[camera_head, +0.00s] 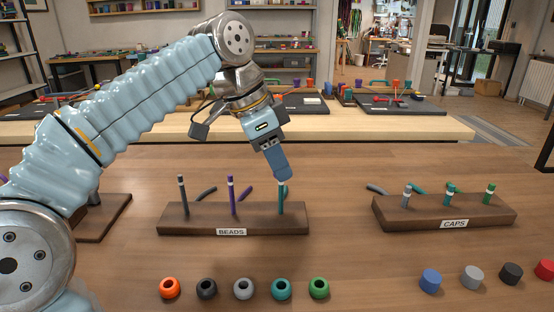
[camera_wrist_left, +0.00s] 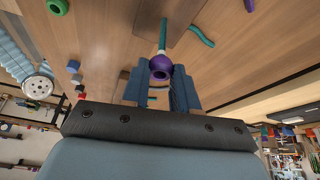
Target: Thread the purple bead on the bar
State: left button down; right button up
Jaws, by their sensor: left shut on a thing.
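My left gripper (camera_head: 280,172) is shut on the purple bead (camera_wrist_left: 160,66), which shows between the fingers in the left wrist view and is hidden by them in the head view. The gripper points down over the teal bar (camera_head: 281,204) at the right end of the wooden BEADS block (camera_head: 196,229). In the left wrist view the teal bar (camera_wrist_left: 163,34) lines up with the bead. I cannot tell whether its tip is inside the hole. A purple bar (camera_head: 231,199) and a dark grey bar (camera_head: 183,197) stand on the same block. My right gripper is not in view.
Loose orange (camera_head: 170,288), black (camera_head: 207,289), grey (camera_head: 243,289), teal (camera_head: 281,289) and green (camera_head: 319,288) beads lie along the front. A CAPS block (camera_head: 430,225) with short pegs stands right; several loose caps (camera_head: 431,280) lie before it. Table between blocks is clear.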

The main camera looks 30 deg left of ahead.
pick_arm(q)
jog(key=shift+f+b, duration=0.85)
jog(key=shift+f, duration=0.3)
dwell(0.5)
jog(key=shift+c, duration=2.4)
grip_release()
jog(key=shift+r, duration=0.1)
jog(key=p+v, duration=0.5)
jog(key=v, duration=0.1)
